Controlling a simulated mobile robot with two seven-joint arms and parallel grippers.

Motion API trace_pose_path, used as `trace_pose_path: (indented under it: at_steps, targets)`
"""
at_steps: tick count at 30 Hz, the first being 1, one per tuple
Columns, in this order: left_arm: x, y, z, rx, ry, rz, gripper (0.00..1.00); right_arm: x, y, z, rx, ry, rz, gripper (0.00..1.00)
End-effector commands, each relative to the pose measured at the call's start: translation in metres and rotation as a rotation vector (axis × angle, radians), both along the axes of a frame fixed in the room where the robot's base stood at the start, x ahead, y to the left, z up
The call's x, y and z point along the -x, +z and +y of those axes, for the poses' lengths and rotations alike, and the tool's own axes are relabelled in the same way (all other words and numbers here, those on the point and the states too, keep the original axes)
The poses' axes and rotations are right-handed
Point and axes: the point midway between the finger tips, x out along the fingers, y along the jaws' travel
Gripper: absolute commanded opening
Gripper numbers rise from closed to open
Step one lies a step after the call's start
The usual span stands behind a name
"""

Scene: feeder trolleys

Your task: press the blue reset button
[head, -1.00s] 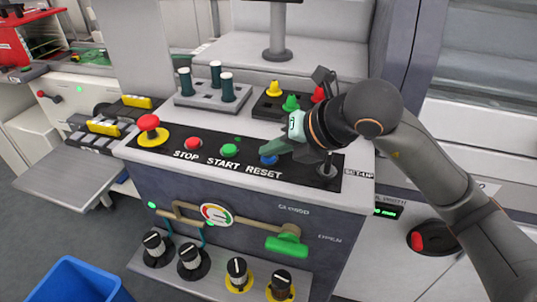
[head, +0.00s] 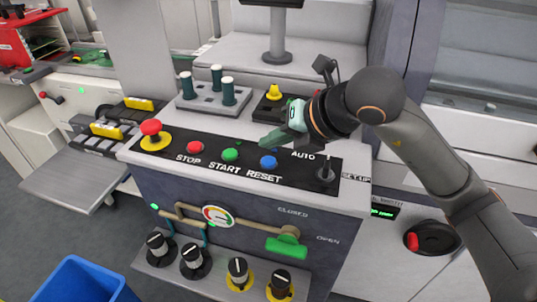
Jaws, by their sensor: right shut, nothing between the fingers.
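The blue reset button (head: 268,162) sits on the dark control panel above the printed word RESET, and shows in full. To its left are the green start button (head: 230,155) and the red stop button (head: 195,147). My right gripper (head: 264,144) comes in from the right. Its shut fingers point left, and their tips appear just above and behind the blue button in the picture, apart from it. Nothing is between them. My left gripper is not in view.
A red mushroom button (head: 151,128) on a yellow base stands at the panel's left end. A selector switch (head: 325,172) is at the right end. Behind are a grey block with dark pegs (head: 213,96) and a yellow knob (head: 274,91). A green-handled valve (head: 287,246) is below.

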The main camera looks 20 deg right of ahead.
Motion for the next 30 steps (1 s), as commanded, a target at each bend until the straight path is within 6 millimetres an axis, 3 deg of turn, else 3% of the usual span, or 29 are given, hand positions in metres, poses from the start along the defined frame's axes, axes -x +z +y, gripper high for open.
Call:
trace_pose_path:
  at_steps: [1, 9, 30]
  targets:
    - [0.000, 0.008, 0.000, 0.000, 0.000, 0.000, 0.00, 0.000, 0.010, 0.000, -0.001, 0.000, -0.001, 0.00]
    - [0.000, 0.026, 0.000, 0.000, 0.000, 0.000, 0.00, 0.000, 0.035, 0.000, -0.001, 0.000, -0.001, 0.00]
    - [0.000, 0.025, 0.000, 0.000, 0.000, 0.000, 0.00, 0.000, 0.034, 0.000, 0.000, 0.000, 0.000, 0.00]
